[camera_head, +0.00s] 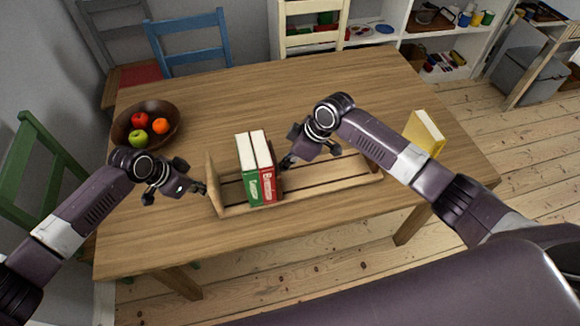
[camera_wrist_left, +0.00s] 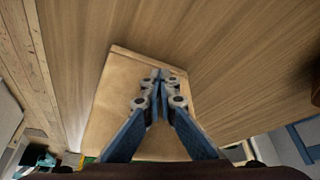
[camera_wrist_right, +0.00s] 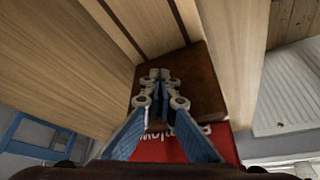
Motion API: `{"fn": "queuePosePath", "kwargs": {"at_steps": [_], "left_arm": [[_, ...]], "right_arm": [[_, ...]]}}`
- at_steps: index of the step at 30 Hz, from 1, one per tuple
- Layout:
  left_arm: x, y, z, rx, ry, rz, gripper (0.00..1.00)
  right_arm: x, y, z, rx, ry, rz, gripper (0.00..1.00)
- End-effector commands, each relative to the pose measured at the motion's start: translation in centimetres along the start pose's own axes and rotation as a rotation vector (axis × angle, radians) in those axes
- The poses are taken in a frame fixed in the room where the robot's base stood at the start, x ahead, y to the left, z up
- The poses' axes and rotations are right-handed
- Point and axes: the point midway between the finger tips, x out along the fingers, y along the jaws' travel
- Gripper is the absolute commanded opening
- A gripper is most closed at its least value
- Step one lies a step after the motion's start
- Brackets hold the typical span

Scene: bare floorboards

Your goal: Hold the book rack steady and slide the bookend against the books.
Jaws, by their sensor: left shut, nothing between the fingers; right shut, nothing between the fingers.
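The wooden book rack (camera_head: 318,194) stands near the table's front edge. A green book (camera_head: 246,170) and a red book (camera_head: 265,170) stand upright side by side in its left part. My left gripper (camera_head: 203,188) is shut and empty at the outside of the rack's left end panel (camera_wrist_left: 120,95), touching or nearly so. The dark brown bookend (camera_wrist_right: 198,82) is beside the red book, mostly hidden in the head view. My right gripper (camera_head: 286,163) is shut and empty, its fingertips at the bookend's right face. I cannot tell whether they touch it.
A fruit bowl (camera_head: 172,116) stands at the table's left. A yellow book (camera_head: 424,133) is at the right, partly behind my right arm. The rack's right part is empty. The table (camera_head: 230,95) is clear behind the rack. Chairs stand around it.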

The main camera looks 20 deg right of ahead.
Motion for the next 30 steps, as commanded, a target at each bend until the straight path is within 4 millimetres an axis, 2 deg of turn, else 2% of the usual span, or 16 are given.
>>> {"fn": "queuePosePath", "kwargs": {"at_steps": [1,30], "left_arm": [[0.0,0.3,-0.4,0.002,0.009,0.004,0.0],[0.0,0.3,-0.5,0.003,0.009,0.005,0.0]], "right_arm": [[0.1,-0.4,-0.7,-0.004,0.013,-0.004,0.0],[1.1,-1.8,-2.9,-0.003,0.013,-0.005,0.0]]}}
